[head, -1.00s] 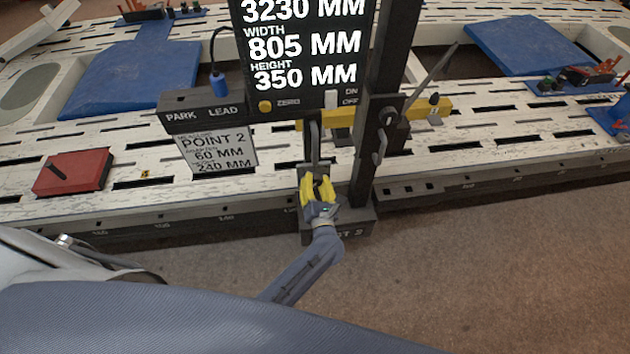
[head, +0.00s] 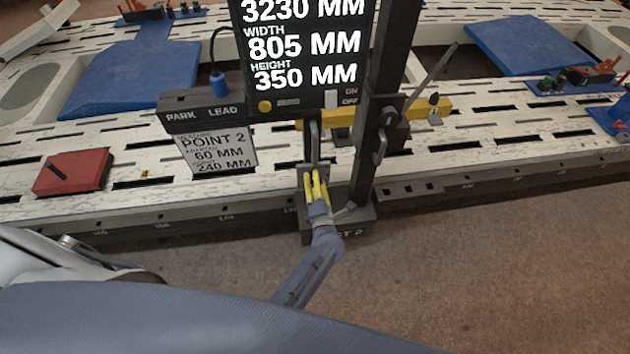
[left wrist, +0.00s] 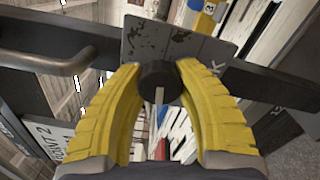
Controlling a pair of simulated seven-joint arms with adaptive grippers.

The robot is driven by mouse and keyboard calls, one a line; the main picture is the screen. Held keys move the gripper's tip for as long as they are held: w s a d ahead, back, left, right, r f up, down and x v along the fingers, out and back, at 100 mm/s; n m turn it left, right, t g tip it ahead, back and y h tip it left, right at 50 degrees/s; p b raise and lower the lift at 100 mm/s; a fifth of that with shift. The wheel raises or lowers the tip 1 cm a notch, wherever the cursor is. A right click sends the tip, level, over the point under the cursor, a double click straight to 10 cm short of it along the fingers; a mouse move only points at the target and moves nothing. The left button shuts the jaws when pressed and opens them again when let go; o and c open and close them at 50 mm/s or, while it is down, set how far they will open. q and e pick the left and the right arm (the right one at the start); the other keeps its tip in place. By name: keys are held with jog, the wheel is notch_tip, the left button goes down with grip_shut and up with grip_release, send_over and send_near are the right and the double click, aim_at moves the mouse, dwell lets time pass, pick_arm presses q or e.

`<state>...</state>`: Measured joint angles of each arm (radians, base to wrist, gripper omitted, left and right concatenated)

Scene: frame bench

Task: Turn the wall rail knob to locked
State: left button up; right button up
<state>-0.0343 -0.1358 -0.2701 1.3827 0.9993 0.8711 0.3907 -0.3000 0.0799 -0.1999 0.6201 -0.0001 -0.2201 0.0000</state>
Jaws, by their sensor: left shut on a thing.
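The knob (left wrist: 158,80) is a dark round cap with a pale pointer line, in the middle of the left wrist view. The line runs toward the bottom of that picture. My left gripper (head: 315,176) has yellow ribbed fingers, which also show in the left wrist view (left wrist: 159,78). They are shut on the knob from both sides. Behind the knob is a worn dark plate (left wrist: 185,45) with a letter K partly visible at its right; the rest of the lettering is hidden. In the head view my fingers hide the knob. My right gripper is not in view.
A dark post (head: 366,150) with levers stands just right of my left gripper. A display panel (head: 303,50) and a grey handle (head: 314,145) are above it. A red box (head: 72,172) lies on the slotted bench (head: 130,205) at left. The floor in front is clear.

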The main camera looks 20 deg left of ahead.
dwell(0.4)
pick_arm(q)
jog(key=o, duration=1.3)
